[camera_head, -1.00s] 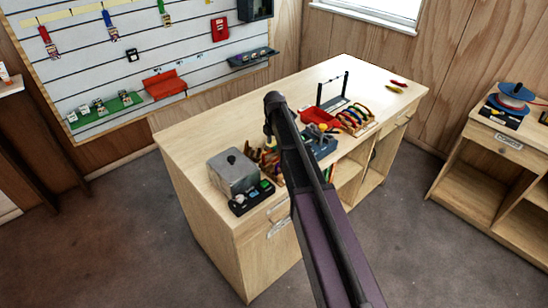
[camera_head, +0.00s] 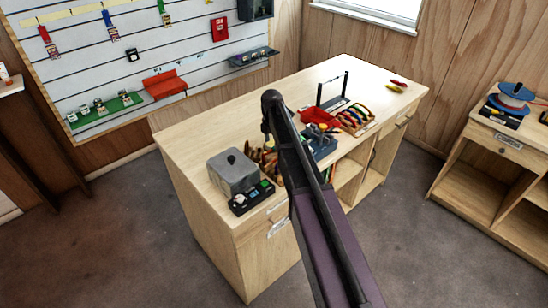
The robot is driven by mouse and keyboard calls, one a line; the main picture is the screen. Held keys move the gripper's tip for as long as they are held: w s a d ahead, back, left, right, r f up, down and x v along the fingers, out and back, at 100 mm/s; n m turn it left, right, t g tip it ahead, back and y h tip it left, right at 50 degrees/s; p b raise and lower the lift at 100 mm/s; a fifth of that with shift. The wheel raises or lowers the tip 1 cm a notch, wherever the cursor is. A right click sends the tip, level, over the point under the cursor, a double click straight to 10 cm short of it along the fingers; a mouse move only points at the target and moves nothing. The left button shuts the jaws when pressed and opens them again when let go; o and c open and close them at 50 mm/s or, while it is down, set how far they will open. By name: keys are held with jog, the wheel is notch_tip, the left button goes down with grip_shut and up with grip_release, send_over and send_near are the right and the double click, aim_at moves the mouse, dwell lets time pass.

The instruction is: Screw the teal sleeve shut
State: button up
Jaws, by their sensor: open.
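I cannot make out a teal sleeve; it is too small or hidden behind my arm. My arm rises from the bottom and bends over the workbench (camera_head: 190,143). My gripper (camera_head: 268,143) hangs at its end, small, dark and partly covered by the arm, above the bench near some brown pieces (camera_head: 258,160). Its jaws are open, and no held object shows. A blue-grey holder (camera_head: 322,146) with small grey parts and a yellow knob stands right of my arm, partly hidden by it.
A grey box with a knob (camera_head: 233,174) and a black tray (camera_head: 240,207) of small parts stand at the near left. A red bin (camera_head: 313,117), a carabiner rack (camera_head: 355,119) and a black stand (camera_head: 346,86) stand farther right. The bench's back left is clear.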

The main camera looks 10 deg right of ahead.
jog(key=shift+w+a, duration=0.15)
jog(key=shift+w, duration=0.1)
jog(key=shift+f+b, duration=1.4)
jog(key=shift+b, duration=0.05)
dwell(0.6)
jog(key=shift+s+d, duration=0.5)
jog(key=shift+s, duration=0.35)
jog(key=shift+d+r+p, duration=0.15)
jog(key=shift+r+p, duration=1.25)
jog(key=shift+p, duration=0.05)
jog(key=shift+w+a, duration=0.55)
jog(key=shift+w, duration=0.35)
